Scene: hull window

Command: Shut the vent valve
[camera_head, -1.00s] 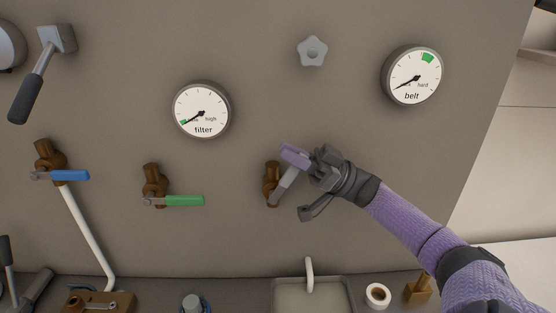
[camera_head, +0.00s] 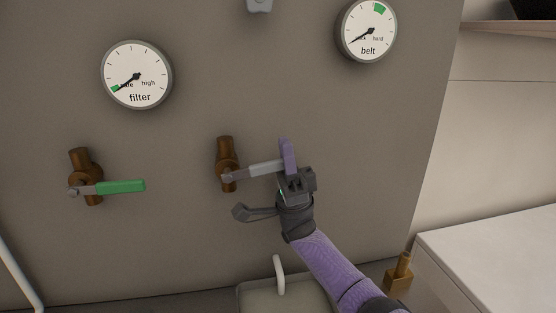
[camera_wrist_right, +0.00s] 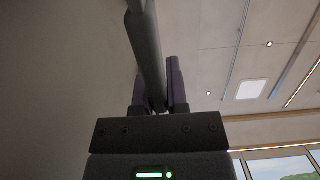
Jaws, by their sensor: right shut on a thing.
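A brown valve (camera_head: 226,153) with a pale grey lever (camera_head: 262,169) is on the grey wall panel, right of the green-handled valve. I take it for the vent valve, though no label is readable. Its lever points right from the pivot, nearly level and tilted slightly up. My right gripper (camera_head: 287,158) is shut on the lever's outer end, and its purple fingers hide the tip. In the right wrist view a grey bar (camera_wrist_right: 147,52) runs between the two fingers. My left gripper is out of view.
A second brown valve with a level green lever (camera_head: 121,187) is to the left. The filter gauge (camera_head: 137,75) and belt gauge (camera_head: 367,30) are above.

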